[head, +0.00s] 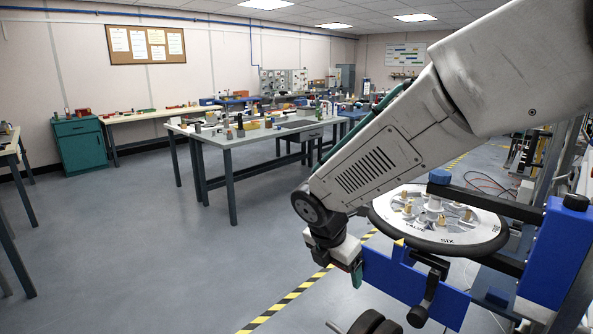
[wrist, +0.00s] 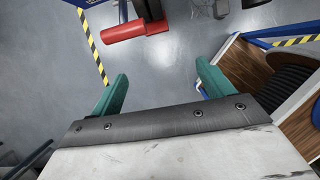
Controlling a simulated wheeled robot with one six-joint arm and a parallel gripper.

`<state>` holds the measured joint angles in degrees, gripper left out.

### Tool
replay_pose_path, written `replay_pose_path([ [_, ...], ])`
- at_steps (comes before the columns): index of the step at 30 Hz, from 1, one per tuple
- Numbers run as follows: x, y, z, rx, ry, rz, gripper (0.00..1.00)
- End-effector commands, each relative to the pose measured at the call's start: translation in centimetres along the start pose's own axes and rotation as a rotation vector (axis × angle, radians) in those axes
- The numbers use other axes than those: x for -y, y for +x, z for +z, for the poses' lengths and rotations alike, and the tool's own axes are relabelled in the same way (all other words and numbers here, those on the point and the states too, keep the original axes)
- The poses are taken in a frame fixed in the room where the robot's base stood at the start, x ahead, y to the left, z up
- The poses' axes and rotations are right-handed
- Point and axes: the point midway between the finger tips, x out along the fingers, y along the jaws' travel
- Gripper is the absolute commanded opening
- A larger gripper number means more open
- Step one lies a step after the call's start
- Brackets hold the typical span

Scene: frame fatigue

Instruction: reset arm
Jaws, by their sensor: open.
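My arm reaches in from the upper right of the head view and bends down at its elbow. My gripper (head: 354,272) hangs low in front of a blue frame, its far side partly hidden. In the wrist view my gripper (wrist: 163,78) shows two teal fingers set wide apart, with only grey floor seen between them. It holds nothing.
A round white plate marked VALVE SIX (head: 440,213) sits beside my forearm on a blue frame (head: 415,285). A red cylinder (wrist: 135,29) and a wooden box (wrist: 245,75) show in the wrist view. Workbenches (head: 250,135) stand farther back; floor at left is open.

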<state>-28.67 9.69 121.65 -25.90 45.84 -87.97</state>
Motion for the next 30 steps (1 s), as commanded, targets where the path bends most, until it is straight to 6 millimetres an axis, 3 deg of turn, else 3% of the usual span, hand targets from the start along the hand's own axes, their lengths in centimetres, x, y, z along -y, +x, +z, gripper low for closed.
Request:
replay_pose_path([
  [6,1.2,0.4,0.8,-0.005,0.142,-0.031,0.8],
  [11,2.5,0.8,0.2,-0.019,0.287,-0.077,0.8],
  [17,5.7,0.0,-0.7,-0.034,0.571,-0.149,0.8],
  [23,11.4,-2.8,-0.6,-0.044,1.015,-0.233,0.8],
  [30,20.7,-7.4,-1.0,-0.069,1.685,-0.34,0.8],
])
